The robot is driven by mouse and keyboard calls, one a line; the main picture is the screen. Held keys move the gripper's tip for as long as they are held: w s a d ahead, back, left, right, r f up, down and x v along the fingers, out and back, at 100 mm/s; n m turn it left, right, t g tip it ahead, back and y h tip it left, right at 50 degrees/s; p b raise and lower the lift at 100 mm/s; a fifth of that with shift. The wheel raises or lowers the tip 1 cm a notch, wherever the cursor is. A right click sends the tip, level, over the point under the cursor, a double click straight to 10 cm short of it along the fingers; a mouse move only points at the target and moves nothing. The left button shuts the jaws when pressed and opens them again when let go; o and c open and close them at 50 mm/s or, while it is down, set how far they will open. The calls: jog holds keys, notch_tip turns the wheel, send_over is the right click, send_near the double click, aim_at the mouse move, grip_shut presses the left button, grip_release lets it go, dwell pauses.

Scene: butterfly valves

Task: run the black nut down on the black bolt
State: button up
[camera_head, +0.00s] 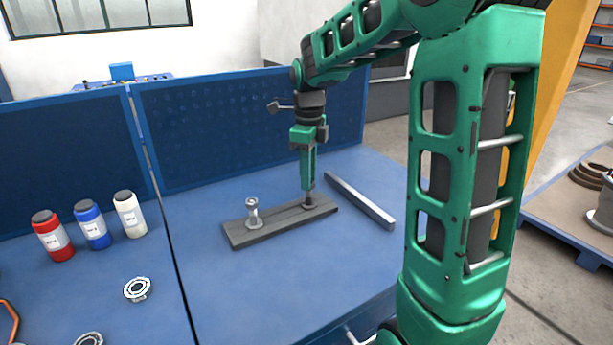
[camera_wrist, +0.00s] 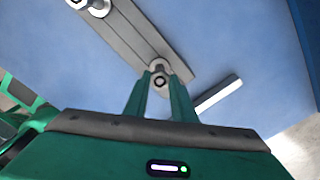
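A grey board (camera_head: 285,219) lies on the blue bench and bears two upright bolts. My gripper (camera_head: 308,197) points straight down over the board's right end. The dark bolt end (camera_wrist: 160,82) shows between my two fingertips (camera_wrist: 160,88) in the wrist view, with a pale round washer or flange (camera_wrist: 159,65) around its base. The fingers mostly hide the black bolt and nut in the head view. I cannot tell the nut from the bolt, nor whether the fingers touch it. A silver bolt (camera_head: 252,208) stands at the board's left end, also visible in the wrist view (camera_wrist: 97,4).
A grey metal bar (camera_head: 358,199) lies right of the board. Red (camera_head: 53,238), blue (camera_head: 93,226) and white (camera_head: 130,215) bottles stand at left. A ring-shaped part (camera_head: 137,289) lies nearer. A blue panel (camera_head: 250,122) rises behind. The bench in front of the board is clear.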

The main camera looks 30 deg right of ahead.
jog(key=shift+o, duration=0.5)
jog(key=n, duration=1.3)
jog(key=shift+s, duration=0.1)
jog(key=n, duration=1.1)
jog(key=shift+s, duration=0.1)
jog(key=shift+c, duration=0.6)
